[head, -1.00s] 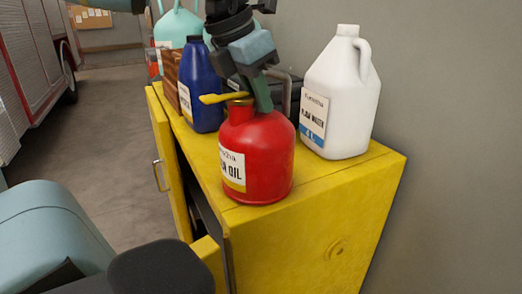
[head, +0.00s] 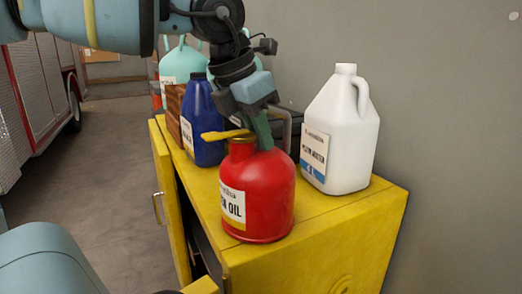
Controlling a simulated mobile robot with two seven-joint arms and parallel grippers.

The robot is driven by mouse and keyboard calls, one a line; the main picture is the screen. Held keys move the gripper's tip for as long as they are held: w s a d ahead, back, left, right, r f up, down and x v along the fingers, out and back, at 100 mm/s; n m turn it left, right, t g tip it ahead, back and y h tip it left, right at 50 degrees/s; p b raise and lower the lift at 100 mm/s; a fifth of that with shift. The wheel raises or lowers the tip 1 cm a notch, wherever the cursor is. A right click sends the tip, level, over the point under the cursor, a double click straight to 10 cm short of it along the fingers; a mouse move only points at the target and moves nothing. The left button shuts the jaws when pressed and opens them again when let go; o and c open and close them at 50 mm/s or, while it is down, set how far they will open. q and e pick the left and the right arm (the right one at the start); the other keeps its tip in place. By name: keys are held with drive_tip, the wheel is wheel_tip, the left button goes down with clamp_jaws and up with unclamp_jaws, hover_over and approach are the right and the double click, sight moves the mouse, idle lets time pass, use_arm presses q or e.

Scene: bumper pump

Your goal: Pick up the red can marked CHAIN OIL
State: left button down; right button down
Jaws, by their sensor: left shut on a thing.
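The red can (head: 258,195) stands upright on top of the yellow cabinet near its front edge. Its white label reads "OIL" at the end; the rest of the wording is turned away. It has a yellow spout or lever at the neck. The fingertips are partly hidden, so the exact contact is hard to see. My right gripper is out of view.
The yellow cabinet (head: 330,235) has an open door on its left side. A blue bottle (head: 206,135) stands behind the can on the left, a white jug (head: 340,130) on the right. A teal container (head: 180,62) and brown block are further back. A grey wall is on the right.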

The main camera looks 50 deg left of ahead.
use_arm(q)
wheel_tip(320, 180, up, 10)
drive_tip(key=shift+a+f+b, duration=0.15)
drive_tip(key=shift+f+b, duration=0.1)
drive_tip(key=shift+b, duration=0.05)
drive_tip(key=shift+r, duration=0.2)
